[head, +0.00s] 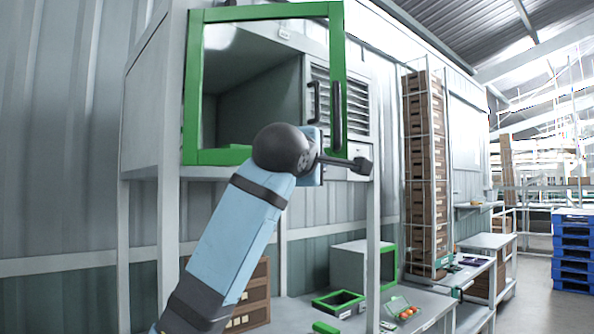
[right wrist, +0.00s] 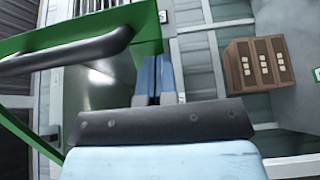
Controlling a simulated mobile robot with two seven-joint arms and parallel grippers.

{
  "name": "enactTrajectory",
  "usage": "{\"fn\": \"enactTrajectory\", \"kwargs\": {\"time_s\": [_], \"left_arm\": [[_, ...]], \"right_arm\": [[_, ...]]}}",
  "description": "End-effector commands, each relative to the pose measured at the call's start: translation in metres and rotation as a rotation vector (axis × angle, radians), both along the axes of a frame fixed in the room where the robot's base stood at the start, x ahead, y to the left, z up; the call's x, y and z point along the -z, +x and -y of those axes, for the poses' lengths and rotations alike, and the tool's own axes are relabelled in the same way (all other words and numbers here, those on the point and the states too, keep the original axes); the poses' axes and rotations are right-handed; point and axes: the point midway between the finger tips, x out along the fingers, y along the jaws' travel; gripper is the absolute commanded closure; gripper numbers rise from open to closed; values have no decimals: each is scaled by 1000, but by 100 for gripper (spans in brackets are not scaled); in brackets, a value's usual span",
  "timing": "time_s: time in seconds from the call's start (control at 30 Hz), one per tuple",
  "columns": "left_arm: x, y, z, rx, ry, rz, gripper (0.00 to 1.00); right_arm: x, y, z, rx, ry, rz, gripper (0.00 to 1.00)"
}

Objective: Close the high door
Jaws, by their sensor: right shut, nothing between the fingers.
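The high door (head: 194,90) is a green frame with a clear pane on the raised grey cabinet (head: 143,100). It stands ajar, its right edge swung out from the cabinet front, and the cabinet's inside shows through it. A black upright handle (head: 337,115) is on its right side. My right arm reaches up to the door's lower edge; its fingers are hidden behind the wrist in the head view. In the right wrist view, my right gripper (right wrist: 154,65) is shut and empty, close to the green frame (right wrist: 100,28) and black handle (right wrist: 80,52). My left gripper is out of view.
A louvred panel (head: 355,100) and a second dark handle (head: 315,102) are behind the door's right side. Below are a bench with a grey box (head: 350,268) and a green-rimmed bin (head: 338,303). A tall rack of brown crates (head: 425,170) stands right; blue pallets (head: 573,250) are farther off.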

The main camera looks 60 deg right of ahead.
Motion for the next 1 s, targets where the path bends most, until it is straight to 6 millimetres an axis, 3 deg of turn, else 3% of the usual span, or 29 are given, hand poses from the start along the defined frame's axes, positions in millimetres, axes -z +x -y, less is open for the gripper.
{"fn": "enactTrajectory", "kwargs": {"time_s": [0.1, 0.3, 0.5, 0.8, 1.0], "left_arm": [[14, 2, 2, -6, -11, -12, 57], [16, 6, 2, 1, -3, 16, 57], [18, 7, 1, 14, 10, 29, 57], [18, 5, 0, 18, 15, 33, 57], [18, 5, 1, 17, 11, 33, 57]], "right_arm": [[4, 14, 28, -111, 3, 6, 100], [3, 45, 71, -300, 3, 4, 100], [2, 79, 102, -306, 0, -1, 100], [0, 117, 128, -303, 0, -2, 100], [0, 130, 135, -303, 1, 0, 100]]}}
